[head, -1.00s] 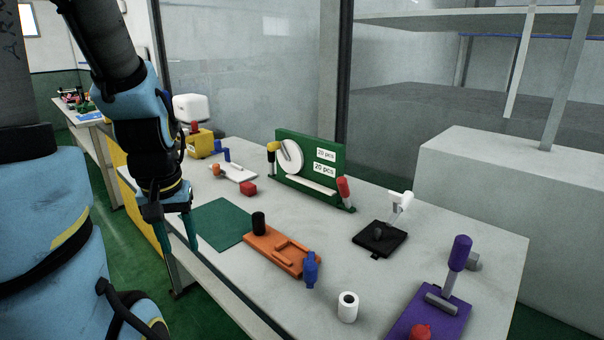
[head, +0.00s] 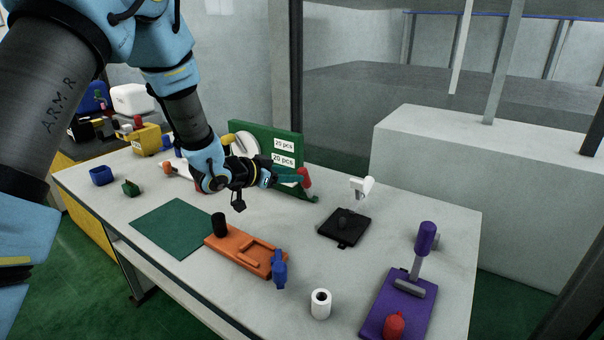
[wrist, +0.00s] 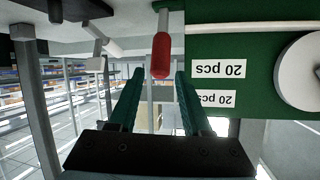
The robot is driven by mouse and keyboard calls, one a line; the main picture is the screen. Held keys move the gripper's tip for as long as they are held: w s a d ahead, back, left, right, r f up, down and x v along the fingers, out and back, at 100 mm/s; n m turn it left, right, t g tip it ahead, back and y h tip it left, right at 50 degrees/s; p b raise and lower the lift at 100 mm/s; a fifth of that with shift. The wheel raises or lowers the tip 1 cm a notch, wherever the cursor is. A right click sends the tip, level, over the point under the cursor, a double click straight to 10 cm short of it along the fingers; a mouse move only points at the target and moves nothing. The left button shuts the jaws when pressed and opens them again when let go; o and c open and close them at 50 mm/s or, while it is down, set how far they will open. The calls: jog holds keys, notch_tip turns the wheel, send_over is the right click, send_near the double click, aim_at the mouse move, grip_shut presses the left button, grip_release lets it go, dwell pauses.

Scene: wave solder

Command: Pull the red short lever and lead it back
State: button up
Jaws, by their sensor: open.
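The red short lever (head: 305,178) stands at the right end of the green board (head: 290,147), which bears two "20 pcs" labels. In the wrist view, turned upside down, the red lever grip (wrist: 161,56) hangs between the tips of my two green fingers. My gripper (wrist: 160,73) is open, with a gap visible on each side of the lever. In the head view my gripper (head: 290,178) reaches along the front of the board, its tips at the lever. My wrist hides part of the board and its white disc (head: 246,141).
A black base with a white lever (head: 362,187) stands to the right. An orange fixture (head: 236,251), a white roll (head: 320,304) and a purple lever base (head: 376,323) are nearer the front. The green mat (head: 172,228) is bare.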

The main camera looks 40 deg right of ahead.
aim_at(306, 181)
jog(key=p+x, duration=0.2)
jog(key=x, duration=0.7)
jog(key=shift+d+f, duration=0.1)
jog(key=shift+d, duration=0.1)
grip_shut()
dwell(1.1)
